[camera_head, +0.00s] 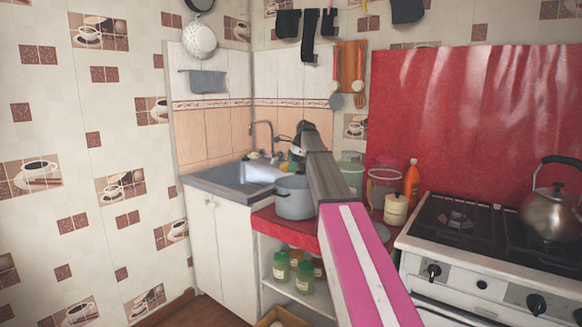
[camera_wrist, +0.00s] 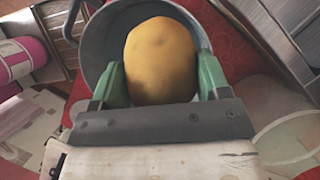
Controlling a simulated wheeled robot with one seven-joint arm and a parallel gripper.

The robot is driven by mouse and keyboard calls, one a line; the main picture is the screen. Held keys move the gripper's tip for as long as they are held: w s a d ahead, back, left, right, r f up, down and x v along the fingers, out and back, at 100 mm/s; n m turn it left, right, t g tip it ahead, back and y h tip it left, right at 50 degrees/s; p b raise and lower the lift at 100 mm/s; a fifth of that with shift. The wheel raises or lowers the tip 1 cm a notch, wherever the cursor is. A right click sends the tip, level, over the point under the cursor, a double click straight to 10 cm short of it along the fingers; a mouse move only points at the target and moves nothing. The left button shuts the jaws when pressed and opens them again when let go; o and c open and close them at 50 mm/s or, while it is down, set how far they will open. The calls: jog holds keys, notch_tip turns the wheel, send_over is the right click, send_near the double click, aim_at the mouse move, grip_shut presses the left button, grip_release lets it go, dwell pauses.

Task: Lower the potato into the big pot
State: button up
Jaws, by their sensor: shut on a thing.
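A yellow-brown potato (camera_wrist: 161,55) is held between the two green fingers of my gripper (camera_wrist: 160,74) in the wrist view. The big grey pot (camera_wrist: 98,42) lies behind the potato in that view, its round rim showing around it. In the head view the pot (camera_head: 293,204) stands on the red counter left of my arm, which hides its right side. The potato and my fingertips cannot be made out in the head view. How high the potato is over the pot is hard to tell.
The sink (camera_head: 233,178) is left of the pot. A white lidded jar (camera_head: 396,209), an orange bottle (camera_head: 411,183) and a clear container (camera_head: 381,183) stand right of my arm. The stove (camera_head: 465,235) with a kettle (camera_head: 552,213) is further right. Green jars (camera_head: 281,266) are on the shelf below.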

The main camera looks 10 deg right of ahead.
jog(key=shift+f, duration=6.15)
jog(key=shift+f, duration=2.15)
jog(key=o, duration=1.1)
jog(key=shift+r, duration=0.1)
